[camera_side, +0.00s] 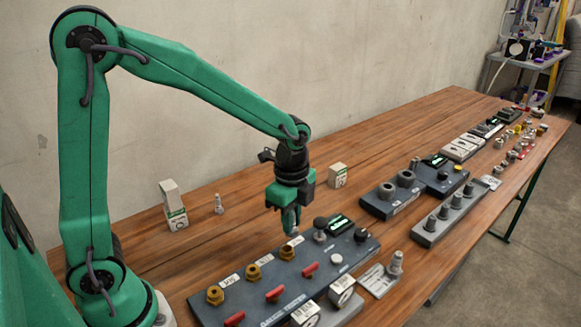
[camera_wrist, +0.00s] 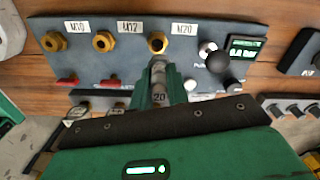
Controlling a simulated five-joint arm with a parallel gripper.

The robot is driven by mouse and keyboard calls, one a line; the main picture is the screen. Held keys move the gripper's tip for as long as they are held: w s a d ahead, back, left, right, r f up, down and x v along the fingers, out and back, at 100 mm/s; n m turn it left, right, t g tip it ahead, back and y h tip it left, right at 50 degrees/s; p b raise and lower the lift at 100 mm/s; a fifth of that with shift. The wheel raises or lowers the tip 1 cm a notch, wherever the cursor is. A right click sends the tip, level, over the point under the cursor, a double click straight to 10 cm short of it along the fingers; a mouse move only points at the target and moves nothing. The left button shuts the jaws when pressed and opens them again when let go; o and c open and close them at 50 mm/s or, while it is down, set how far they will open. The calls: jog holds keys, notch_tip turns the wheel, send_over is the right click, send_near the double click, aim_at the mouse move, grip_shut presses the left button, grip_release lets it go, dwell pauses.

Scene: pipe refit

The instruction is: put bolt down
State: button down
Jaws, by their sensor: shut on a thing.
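My gripper (camera_side: 291,228) is above the dark grey panel (camera_side: 335,262), over its rear edge near the brass fittings. In the wrist view my gripper (camera_wrist: 160,92) is shut on a grey metal bolt (camera_wrist: 158,72) marked "20". The bolt appears just in front of the brass fitting (camera_wrist: 157,42) under the M20 label; whether they touch I cannot tell. In the side view the bolt is mostly hidden by the fingers. Two more brass fittings, under M10 (camera_wrist: 53,41) and M12 (camera_wrist: 104,42), sit to the left.
The panel carries red levers (camera_side: 274,294), a black knob (camera_side: 361,235) and a lit display (camera_side: 339,224). Another bolt (camera_side: 218,203) stands on the table beside a white-green box (camera_side: 174,205). The wooden table behind is largely clear.

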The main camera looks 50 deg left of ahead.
jog(key=w+a, duration=0.4)
jog(key=a, duration=0.4)
jog(key=w+a, duration=0.4)
jog(key=a, duration=0.5)
jog(key=a+f, duration=0.2)
jog(key=a, duration=0.1)
jog(key=a+f, duration=0.2)
jog(key=a, duration=0.2)
jog(key=a+f, duration=0.2)
jog(key=a, duration=0.2)
jog(key=shift+w+a+f, duration=0.25)
jog(key=shift+f, duration=0.1)
jog(key=shift+f, duration=0.1)
jog(key=shift+f, duration=1.9)
jog(key=shift+f, duration=0.15)
jog(key=c, duration=1.4)
grip_release()
jog(key=shift+o, duration=0.2)
